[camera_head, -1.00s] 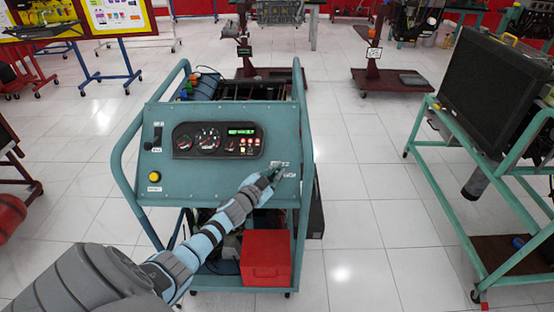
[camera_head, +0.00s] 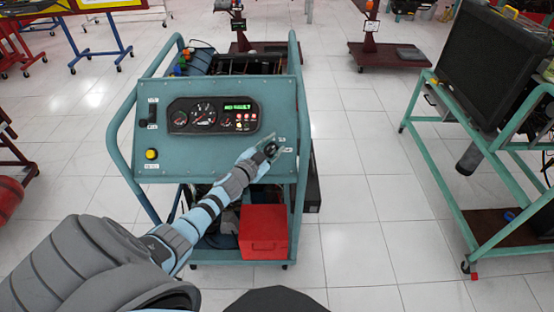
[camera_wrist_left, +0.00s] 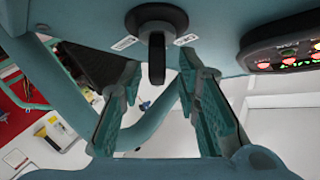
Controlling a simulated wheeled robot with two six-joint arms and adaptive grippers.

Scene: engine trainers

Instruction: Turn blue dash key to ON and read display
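The blue-green dash panel (camera_head: 215,160) stands ahead of me and carries a black gauge cluster (camera_head: 204,115). Its lit green display (camera_head: 237,107) appears to read "NO FAULT". My left gripper (camera_head: 274,149) is at the panel's right side and hides most of the key in the head view. In the left wrist view the black key switch (camera_wrist_left: 157,40) has its tab pointing straight down the picture. The open fingers of my left gripper (camera_wrist_left: 160,66) are on both sides of the tab, with gaps visible. My right gripper is not in view.
A yellow button (camera_head: 152,154) and a black lever switch (camera_head: 152,112) are on the panel's left. A red box (camera_head: 264,231) sits on the lower shelf. A green stand with a radiator (camera_head: 490,70) is at right. Tiled floor between is clear.

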